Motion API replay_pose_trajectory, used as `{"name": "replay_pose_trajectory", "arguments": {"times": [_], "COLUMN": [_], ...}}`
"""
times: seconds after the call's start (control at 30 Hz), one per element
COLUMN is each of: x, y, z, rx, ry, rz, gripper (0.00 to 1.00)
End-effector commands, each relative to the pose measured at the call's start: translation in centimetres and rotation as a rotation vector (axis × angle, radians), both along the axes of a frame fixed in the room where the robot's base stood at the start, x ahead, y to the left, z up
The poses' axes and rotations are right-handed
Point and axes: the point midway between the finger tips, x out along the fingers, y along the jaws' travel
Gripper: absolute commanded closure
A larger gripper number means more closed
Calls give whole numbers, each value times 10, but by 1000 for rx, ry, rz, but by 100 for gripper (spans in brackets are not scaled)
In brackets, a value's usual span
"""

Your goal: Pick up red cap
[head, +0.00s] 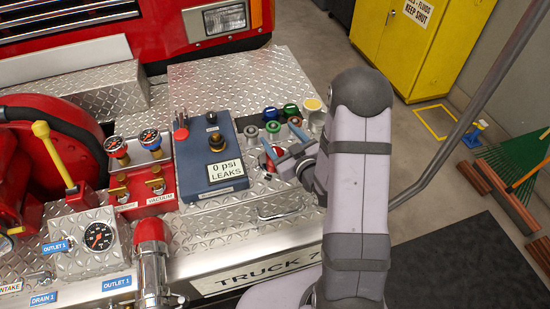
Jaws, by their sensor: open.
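A small red piece, apparently the red cap (278,152), shows on the panel by the fingers of my gripper (284,142). My gripper is open, with its two blue-tipped fingers apart near the red piece. The fingers and wrist partly hide it, and I cannot tell whether they touch it. A larger red dome (150,229) tops the metal outlet pipe at the lower left.
A blue-grey box (211,158) labelled "0 psi LEAKS", with a knob on top, stands left of my gripper.

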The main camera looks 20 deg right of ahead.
Motion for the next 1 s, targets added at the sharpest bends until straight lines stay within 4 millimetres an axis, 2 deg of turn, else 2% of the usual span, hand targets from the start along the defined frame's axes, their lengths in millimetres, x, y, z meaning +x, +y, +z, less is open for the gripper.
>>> {"name": "replay_pose_trajectory", "arguments": {"times": [0.03, 0.17, 0.37, 0.5, 0.67, 1.0], "x": [-4, -15, -44, -52, -52, -32], "y": [0, 1, 13, 18, 20, 23], "z": [-7, -6, -34, -44, -44, -45], "rx": [24, 81, 198, 232, 237, 237], "ry": [-43, -158, -152, -125, -121, -121], "rz": [4, 15, 19, 21, 23, 23], "gripper": [35, 35, 35, 35, 35, 35]}}
